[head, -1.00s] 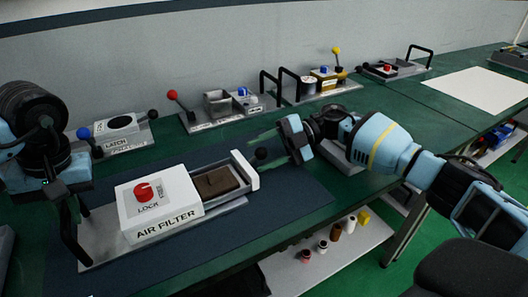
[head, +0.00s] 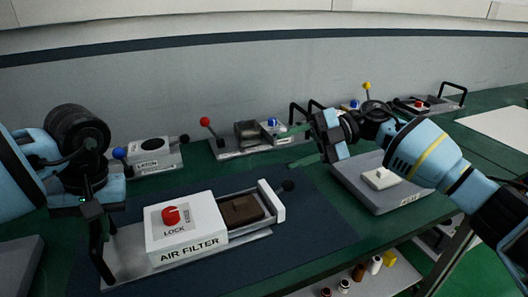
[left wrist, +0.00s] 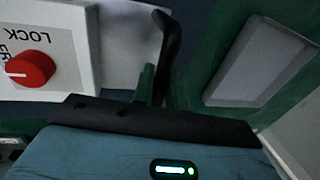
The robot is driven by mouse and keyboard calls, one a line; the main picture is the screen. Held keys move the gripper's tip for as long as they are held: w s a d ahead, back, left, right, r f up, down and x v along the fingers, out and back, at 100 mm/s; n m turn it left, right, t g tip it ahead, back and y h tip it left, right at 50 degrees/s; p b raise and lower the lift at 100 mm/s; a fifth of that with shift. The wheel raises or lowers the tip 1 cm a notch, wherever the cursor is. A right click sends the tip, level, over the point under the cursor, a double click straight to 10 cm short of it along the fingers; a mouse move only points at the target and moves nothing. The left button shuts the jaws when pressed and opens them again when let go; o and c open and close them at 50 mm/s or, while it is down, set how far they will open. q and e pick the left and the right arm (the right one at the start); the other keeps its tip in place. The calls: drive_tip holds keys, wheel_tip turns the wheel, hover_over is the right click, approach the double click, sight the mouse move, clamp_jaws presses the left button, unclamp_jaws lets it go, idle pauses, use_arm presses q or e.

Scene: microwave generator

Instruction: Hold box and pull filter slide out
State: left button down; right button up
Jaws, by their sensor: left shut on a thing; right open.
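The white air filter box (head: 185,232) has a red lock knob (head: 171,215) on top; the knob also shows in the left wrist view (left wrist: 30,68). The filter slide (head: 277,204) sticks out of the box's right side, with a brown filter block (head: 240,210) lying in it. My left gripper (head: 96,222) is shut on the black handle (left wrist: 168,45) at the left end of the box's base. My right gripper (head: 298,146) is open and empty, above and behind the ball knob, apart from it.
A grey tray (head: 345,180) with a white block (head: 381,178) lies right of the slide, below my right arm. Behind the box stand a latch fixture (head: 152,160) and a lever fixture with a red ball (head: 205,121). The dark mat (head: 320,235) in front right is clear.

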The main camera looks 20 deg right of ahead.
use_arm(q)
drive_tip(key=shift+f, duration=0.1)
drive_tip(key=c, duration=1.3)
unclamp_jaws()
use_arm(e)
drive_tip(key=shift+w, duration=0.1)
use_arm(q)
drive_tip(key=r, duration=0.4)
drive_tip(key=d+r, duration=0.1)
drive_tip(key=r, duration=0.3)
drive_tip(key=d+r, duration=0.1)
drive_tip(key=r, duration=0.3)
drive_tip(key=shift+d, duration=0.15)
